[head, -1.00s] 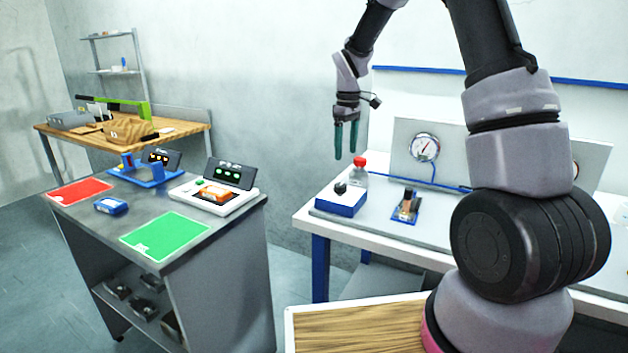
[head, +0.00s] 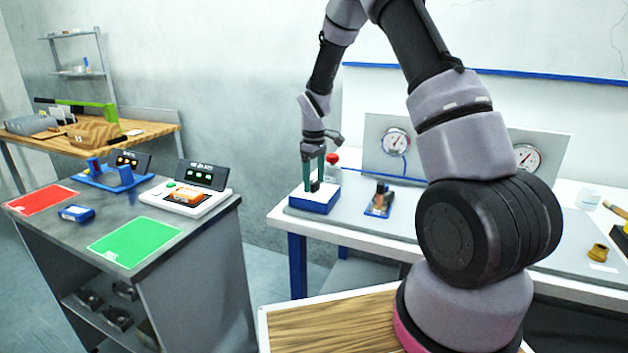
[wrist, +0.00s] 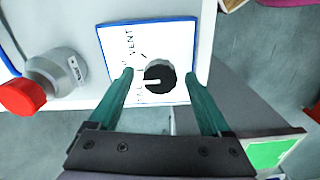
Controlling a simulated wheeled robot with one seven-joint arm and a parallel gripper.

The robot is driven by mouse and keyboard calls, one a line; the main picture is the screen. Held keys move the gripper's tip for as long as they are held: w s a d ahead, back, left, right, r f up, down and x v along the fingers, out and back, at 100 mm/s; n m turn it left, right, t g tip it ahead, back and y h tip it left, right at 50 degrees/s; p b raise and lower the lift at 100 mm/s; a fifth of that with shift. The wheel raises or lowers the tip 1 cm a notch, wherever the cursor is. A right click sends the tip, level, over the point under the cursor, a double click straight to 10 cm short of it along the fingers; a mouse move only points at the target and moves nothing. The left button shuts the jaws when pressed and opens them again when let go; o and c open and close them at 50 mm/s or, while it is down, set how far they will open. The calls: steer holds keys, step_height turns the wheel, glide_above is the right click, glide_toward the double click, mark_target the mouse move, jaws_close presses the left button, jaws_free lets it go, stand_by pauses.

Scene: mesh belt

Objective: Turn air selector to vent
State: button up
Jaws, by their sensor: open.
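The air selector (head: 315,203) is a blue box with a white top near the left end of the white bench. In the wrist view its black round knob (wrist: 162,79) carries a white pointer mark aimed left, toward lettering that seems to read FILL. The word VENT (wrist: 130,42) is printed farther up the white plate. My gripper (wrist: 160,76) is open, pointing down, with one green finger on each side of the knob. I cannot tell whether either finger touches it. In the head view my gripper (head: 314,178) is at the selector and largely hides the knob.
The grey cart (head: 200,245) stands left, across a floor gap.

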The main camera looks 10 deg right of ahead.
jaws_close()
steer(key=m, duration=0.4)
steer(key=shift+m, duration=2.5)
jaws_free()
